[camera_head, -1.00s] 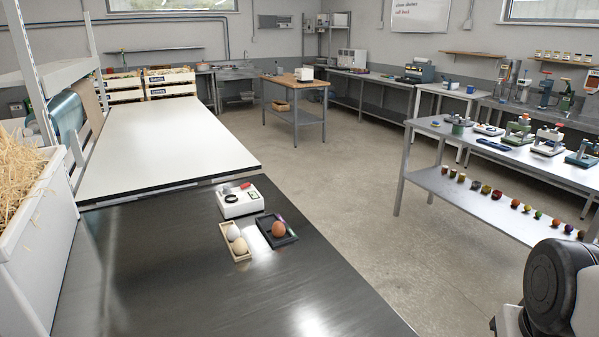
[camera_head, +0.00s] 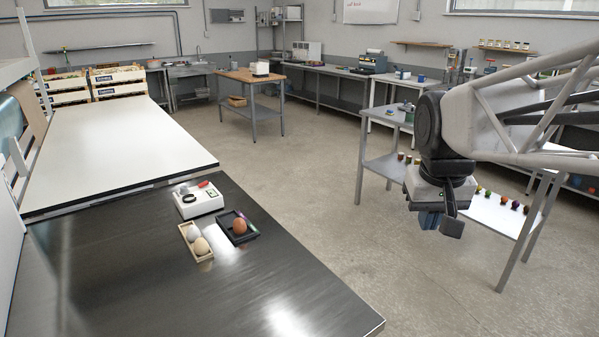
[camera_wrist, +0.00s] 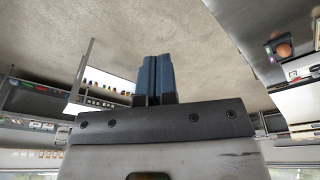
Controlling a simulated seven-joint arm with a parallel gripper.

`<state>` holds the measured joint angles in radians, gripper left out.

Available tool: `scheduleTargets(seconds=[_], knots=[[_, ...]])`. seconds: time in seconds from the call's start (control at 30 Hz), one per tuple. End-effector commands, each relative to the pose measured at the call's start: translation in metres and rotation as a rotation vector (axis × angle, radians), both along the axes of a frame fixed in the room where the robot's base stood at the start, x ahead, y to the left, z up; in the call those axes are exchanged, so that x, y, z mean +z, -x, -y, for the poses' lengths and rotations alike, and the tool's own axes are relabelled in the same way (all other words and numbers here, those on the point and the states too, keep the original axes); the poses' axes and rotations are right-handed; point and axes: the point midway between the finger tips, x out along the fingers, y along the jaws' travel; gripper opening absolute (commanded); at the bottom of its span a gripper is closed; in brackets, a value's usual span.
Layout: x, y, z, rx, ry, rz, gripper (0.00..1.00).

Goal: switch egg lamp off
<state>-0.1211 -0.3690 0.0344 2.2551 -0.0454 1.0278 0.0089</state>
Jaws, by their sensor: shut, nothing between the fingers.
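The egg lamp (camera_head: 199,201) is a small white box with a dark round ring on top and a red part at its back edge. It stands on the dark metal table near the white worktop; whether it is lit I cannot tell. My gripper (camera_head: 440,226) hangs over open floor, well to the right of the lamp and apart from the table. In the wrist view its blue fingers (camera_wrist: 154,80) are together with nothing between them.
A wooden tray (camera_head: 209,254) with two pale eggs and a black tray (camera_head: 254,232) with a brown egg (camera_head: 240,226) sit in front of the lamp. The dark table (camera_head: 120,290) is otherwise clear. A metal shelf table (camera_head: 380,166) stands behind my gripper.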

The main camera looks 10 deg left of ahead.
Motion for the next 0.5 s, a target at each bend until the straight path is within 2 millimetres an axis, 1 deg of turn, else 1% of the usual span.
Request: scheduleTargets(seconds=[0.03,0.1,0.5], knots=[[0.004,-0.01,-0.005,0.01,0.002,-0.003,0.0],[0.01,-0.023,-0.012,0.022,0.006,-0.006,0.0],[0.037,-0.095,-0.053,0.09,0.027,-0.021,0.0]])
